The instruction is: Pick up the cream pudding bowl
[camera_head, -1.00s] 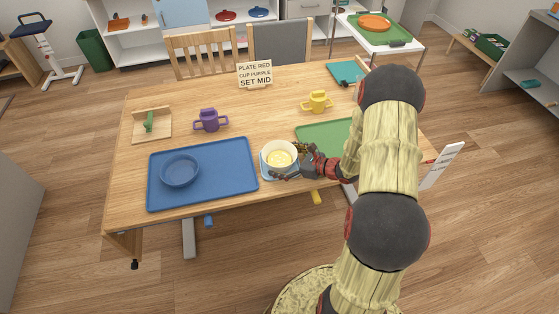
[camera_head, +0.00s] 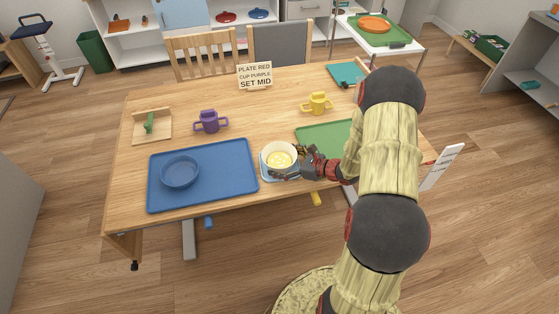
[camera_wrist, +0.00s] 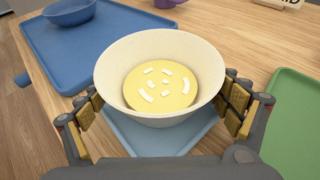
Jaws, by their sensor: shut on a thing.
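The cream pudding bowl (camera_head: 281,156) is at the front middle of the table, over a small light-blue mat (camera_head: 265,174). In the wrist view the bowl (camera_wrist: 117,58) is upright and holds yellow pudding with several white pieces on top. My gripper (camera_head: 290,166) reaches in from the right and is shut on the bowl. In the wrist view its padded fingers (camera_wrist: 163,105) lie on the left and right sides of the bowl. The bowl hides part of the light-blue mat (camera_wrist: 160,140). I cannot tell whether its base touches the mat.
A blue tray (camera_head: 225,188) with a blue bowl (camera_head: 180,171) is to the left. A green tray (camera_head: 322,133) is to the right. A purple cup (camera_head: 210,121), a yellow cup (camera_head: 317,103) and a sign (camera_head: 255,76) stand behind. Bare table lies between the cups.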

